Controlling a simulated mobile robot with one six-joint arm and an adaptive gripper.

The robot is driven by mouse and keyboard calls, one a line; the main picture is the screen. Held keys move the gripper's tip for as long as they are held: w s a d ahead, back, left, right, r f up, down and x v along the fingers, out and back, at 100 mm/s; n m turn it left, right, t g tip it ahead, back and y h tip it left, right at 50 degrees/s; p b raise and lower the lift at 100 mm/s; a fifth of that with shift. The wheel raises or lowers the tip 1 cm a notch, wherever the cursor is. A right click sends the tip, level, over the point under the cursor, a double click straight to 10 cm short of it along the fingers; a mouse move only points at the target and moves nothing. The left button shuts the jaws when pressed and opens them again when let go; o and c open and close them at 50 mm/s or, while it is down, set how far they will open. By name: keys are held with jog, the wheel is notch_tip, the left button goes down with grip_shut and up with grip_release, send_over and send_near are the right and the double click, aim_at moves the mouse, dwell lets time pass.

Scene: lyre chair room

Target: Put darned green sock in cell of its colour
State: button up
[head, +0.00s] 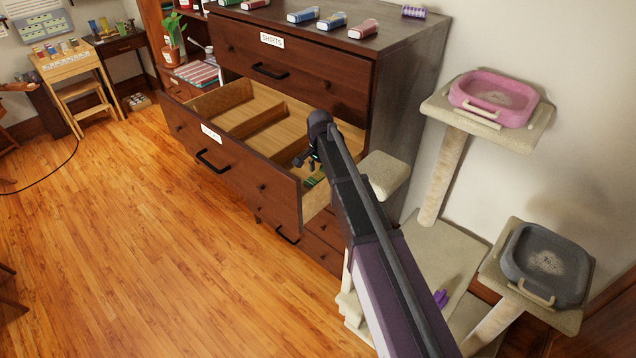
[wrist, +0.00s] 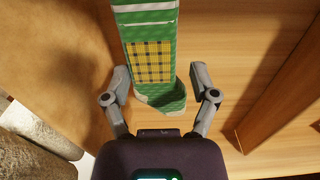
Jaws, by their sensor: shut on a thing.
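The green sock (wrist: 160,98) has a yellow-and-black checked patch and a pale band. It lies between the fingers of my gripper (wrist: 160,78) in the wrist view, and the gripper is shut on it. In the head view my gripper (head: 311,156) is over the right end of the open drawer (head: 240,172), and a bit of green sock (head: 315,179) shows just below it. The drawer has wooden dividers making several cells. My arm hides part of the drawer's right end, and I cannot tell the cells' colours.
A cat tree with a pink tray (head: 494,98) and a grey tray (head: 545,262) stands to the right. A wooden divider (wrist: 285,105) is close at right in the wrist view.

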aim_at(320, 179)
jog(key=shift+f+b, duration=1.9)
jog(key=shift+b, duration=0.05)
jog(key=shift+f, duration=0.15)
jog(key=o, duration=0.9)
jog(key=shift+o, duration=0.2)
jog(key=shift+r, duration=0.25)
notch_tip(320, 179, up, 12)
jog(key=p, duration=1.2)
